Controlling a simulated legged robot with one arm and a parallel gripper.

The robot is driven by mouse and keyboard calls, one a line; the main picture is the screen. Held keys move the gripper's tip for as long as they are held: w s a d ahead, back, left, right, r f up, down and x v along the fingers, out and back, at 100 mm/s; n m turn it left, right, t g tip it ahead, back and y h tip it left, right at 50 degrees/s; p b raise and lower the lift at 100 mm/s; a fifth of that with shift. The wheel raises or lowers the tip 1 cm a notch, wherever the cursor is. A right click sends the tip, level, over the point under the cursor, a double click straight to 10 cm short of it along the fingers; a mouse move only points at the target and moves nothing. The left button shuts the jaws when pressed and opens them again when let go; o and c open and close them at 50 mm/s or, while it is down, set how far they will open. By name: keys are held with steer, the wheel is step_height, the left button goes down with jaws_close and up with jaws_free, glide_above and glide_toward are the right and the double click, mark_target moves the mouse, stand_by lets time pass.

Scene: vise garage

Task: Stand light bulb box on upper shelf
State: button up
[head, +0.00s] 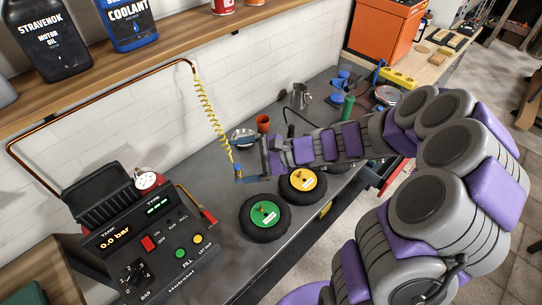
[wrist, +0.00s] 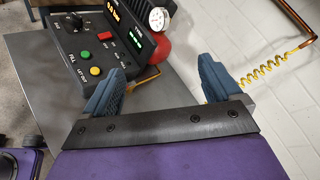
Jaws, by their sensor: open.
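I cannot make out a light bulb box in either view. A wooden shelf (head: 165,28) runs along the white brick wall at the upper left; part of it is cut off by the frame. My gripper (head: 240,162) is over the grey workbench, in front of the wall and below the shelf. Its two blue fingers (wrist: 160,78) are spread apart in the wrist view, with nothing between them.
The shelf holds a dark motor oil bottle (head: 50,38), a blue coolant bottle (head: 128,22) and a red can (head: 222,6). A black inflator (head: 150,235) with a yellow coiled hose (head: 208,105) and two small wheels (head: 265,215) stand on the bench (head: 225,255).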

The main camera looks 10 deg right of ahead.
steer(key=w+d+f+m+t+h+p, duration=0.1)
steer(key=w+d+f+m+t+h, duration=0.3)
steer(key=d+f+m, duration=0.5)
steer(key=w+d+f+m+t+h, duration=0.2)
steer(key=w+d+f+m+t, duration=0.45)
steer(key=d, duration=0.55)
steer(key=w+a+f+g+b, duration=0.1)
steer(key=w+a+f+b, duration=0.1)
steer(key=w+a, duration=0.3)
steer(key=w+a+f+b, duration=0.1)
steer(key=w+a+f, duration=0.3)
steer(key=w, duration=0.4)
steer(key=shift+w+a+f+g+b, duration=0.25)
steer(key=shift+a+f+g+b, duration=0.1)
steer(key=shift+a, duration=0.1)
